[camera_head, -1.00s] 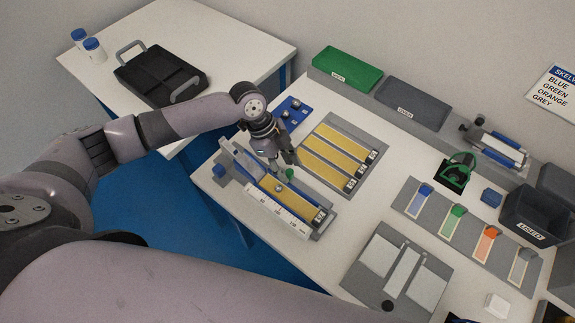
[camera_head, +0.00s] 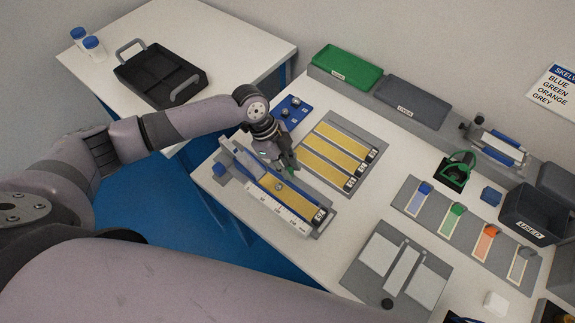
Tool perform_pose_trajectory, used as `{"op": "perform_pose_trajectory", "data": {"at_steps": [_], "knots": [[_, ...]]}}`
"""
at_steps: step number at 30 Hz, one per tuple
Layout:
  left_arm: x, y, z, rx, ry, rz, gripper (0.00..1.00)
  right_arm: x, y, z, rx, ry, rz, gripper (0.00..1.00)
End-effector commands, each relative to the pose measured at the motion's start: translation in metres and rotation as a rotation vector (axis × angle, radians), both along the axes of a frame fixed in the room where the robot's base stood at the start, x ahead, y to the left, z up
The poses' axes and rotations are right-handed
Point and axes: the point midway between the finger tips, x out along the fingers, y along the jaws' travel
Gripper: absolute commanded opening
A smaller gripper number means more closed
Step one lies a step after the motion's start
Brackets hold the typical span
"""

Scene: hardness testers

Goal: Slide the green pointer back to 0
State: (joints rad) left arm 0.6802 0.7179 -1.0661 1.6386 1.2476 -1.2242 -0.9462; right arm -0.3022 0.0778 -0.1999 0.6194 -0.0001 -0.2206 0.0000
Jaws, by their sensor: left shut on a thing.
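The hardness tester (camera_head: 262,183) stands near the left edge of the white table, with a yellow strip, a white scale (camera_head: 278,208) along its front side and a blue block at its left end. The green pointer (camera_head: 290,173) shows only as a small green bit at the tips of my left gripper (camera_head: 288,169). My left gripper reaches down over the tester's far side and is shut on the green pointer. The fingers hide most of the pointer, and the scale figures are too small to read surely. My right gripper is not in view.
A grey board with several yellow strips (camera_head: 335,153) lies just right of the tester. A blue tray (camera_head: 293,110) with small parts sits behind my gripper. Sample cards (camera_head: 452,222) and a grey plate (camera_head: 372,255) lie farther right. Bare table lies between them.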

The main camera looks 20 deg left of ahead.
Motion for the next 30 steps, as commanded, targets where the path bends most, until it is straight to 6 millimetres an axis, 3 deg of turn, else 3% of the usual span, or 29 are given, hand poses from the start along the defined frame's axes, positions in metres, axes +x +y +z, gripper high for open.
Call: {"op": "perform_pose_trajectory", "data": {"at_steps": [16,24,30], "knots": [[0.000,0.001,0.000,0.000,0.000,0.001,0.00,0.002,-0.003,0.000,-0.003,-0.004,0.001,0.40],[0.011,0.029,0.000,0.001,0.000,0.004,0.00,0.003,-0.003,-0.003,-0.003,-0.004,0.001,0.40],[0.012,0.030,0.001,-0.001,-0.001,0.000,0.00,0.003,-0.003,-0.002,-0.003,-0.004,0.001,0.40]]}}
